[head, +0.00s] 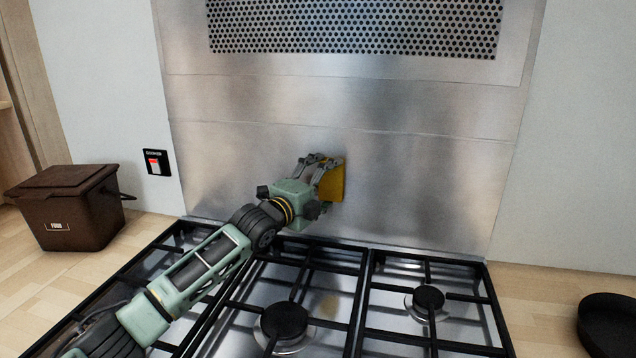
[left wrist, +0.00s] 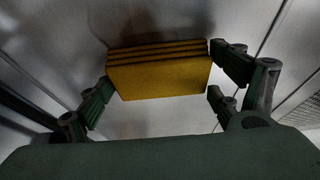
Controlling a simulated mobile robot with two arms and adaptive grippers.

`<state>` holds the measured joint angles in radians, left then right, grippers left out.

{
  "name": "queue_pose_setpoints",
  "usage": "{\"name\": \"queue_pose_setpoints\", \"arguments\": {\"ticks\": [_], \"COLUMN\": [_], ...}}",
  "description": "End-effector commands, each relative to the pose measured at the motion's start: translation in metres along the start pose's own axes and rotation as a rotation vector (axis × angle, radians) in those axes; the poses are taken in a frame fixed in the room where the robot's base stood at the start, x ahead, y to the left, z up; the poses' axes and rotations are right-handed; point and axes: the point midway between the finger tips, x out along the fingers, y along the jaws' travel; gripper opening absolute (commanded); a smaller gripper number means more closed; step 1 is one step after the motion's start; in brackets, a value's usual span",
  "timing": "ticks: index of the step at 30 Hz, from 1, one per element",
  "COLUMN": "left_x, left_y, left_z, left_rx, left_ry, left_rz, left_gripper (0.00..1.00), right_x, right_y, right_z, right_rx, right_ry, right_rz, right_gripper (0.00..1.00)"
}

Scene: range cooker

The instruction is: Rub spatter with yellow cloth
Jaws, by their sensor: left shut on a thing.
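The yellow cloth (head: 337,182) is a folded pad held at the steel splashback (head: 400,190) behind the hob. My left gripper (head: 322,172) is shut on it, and its arm reaches in from the lower left over the burners. In the left wrist view the folded cloth (left wrist: 160,75) sits between the two fingers of the left gripper (left wrist: 160,85), with its layers showing. I cannot tell whether the cloth touches the steel. A faint brownish mark (head: 329,306) shows on the hob between the burners; I cannot tell whether it is spatter. My right gripper is not in view.
Black pan-support grates (head: 364,300) and burners (head: 284,322) stand below the arm. A brown food bin (head: 72,208) is on the left worktop, a red cooker switch (head: 155,162) on the wall, and a black pan (head: 607,325) at the right edge.

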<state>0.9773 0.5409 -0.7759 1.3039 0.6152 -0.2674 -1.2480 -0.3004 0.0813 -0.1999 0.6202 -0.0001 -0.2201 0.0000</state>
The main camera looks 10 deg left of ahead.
Motion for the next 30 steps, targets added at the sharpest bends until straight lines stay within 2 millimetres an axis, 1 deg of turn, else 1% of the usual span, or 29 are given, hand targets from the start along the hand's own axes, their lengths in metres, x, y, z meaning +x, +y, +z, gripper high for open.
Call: {"name": "queue_pose_setpoints", "arguments": {"ticks": [4,11,14,17,24,30], "left_x": [0.001,-0.001,-0.002,-0.004,-0.013,-0.018], "left_y": [0.004,0.021,0.023,0.021,0.019,0.021], "left_z": [-0.001,-0.001,0.000,0.005,0.025,0.033], "left_rx": [0.000,0.000,0.000,0.001,0.002,0.001], "left_ry": [0.000,0.000,-0.001,-0.002,-0.003,-0.001], "left_rz": [0.000,0.003,0.002,0.002,0.002,0.001], "left_gripper": [0.65,0.65,0.65,0.65,0.65,0.65], "right_x": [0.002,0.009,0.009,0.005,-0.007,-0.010], "right_y": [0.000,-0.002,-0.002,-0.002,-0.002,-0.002], "right_z": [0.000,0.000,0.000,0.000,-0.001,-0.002], "right_rx": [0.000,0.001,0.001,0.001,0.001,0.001], "right_ry": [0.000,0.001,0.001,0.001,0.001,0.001], "right_rz": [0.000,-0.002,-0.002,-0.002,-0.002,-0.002], "right_gripper": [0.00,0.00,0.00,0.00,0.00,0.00]}}
